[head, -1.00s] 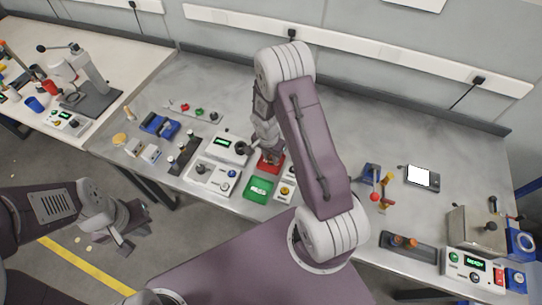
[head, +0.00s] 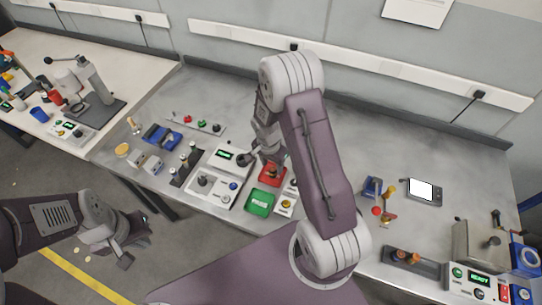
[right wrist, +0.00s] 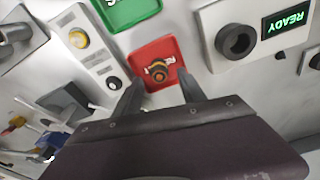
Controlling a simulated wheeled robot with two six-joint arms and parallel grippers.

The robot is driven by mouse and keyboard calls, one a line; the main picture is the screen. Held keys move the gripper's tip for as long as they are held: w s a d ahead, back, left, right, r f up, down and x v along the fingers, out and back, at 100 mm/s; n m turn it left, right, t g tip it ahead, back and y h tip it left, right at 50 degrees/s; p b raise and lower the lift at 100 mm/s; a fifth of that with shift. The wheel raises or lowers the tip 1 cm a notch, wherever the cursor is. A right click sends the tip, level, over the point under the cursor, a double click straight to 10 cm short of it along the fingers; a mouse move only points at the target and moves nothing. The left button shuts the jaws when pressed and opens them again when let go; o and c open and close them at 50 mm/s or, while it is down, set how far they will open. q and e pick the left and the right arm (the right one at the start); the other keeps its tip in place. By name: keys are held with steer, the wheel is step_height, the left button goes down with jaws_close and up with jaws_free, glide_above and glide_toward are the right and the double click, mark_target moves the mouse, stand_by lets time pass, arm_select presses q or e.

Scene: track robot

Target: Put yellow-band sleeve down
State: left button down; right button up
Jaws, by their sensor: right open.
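A small sleeve (right wrist: 158,86), dark with an orange-yellow ring seen from its end, is on the red tray (right wrist: 150,56) in the right wrist view. The red tray also shows in the head view (head: 271,175). My right gripper (right wrist: 160,92) is open, with one finger on each side of the sleeve and gaps between. In the head view my right arm partly covers the tray, and I cannot make out the sleeve there. My left gripper (head: 134,245) hangs over the floor, off the bench's front edge, and its jaws are too small to judge.
A green tray (head: 260,202) lies in front of the red one. A device with a READY display (right wrist: 287,22) stands close beside the tray, and a button panel (right wrist: 92,55) is on its other side. The grey bench (head: 380,140) is clear behind my right arm.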

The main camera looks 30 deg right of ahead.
step_height(320, 180, up, 8)
steer(key=a+r, duration=0.1)
steer(key=s+a+r+n, duration=0.1)
steer(key=s+a+n, duration=0.2)
steer(key=s+n, duration=0.3)
steer(key=s+a+r+n+y, duration=0.1)
steer(key=s+a+r+n, duration=0.1)
steer(key=s+n, duration=0.4)
steer(key=shift+s+a+r+t, duration=0.2)
steer(key=shift+a+t, duration=0.1)
steer(key=shift+a, duration=0.25)
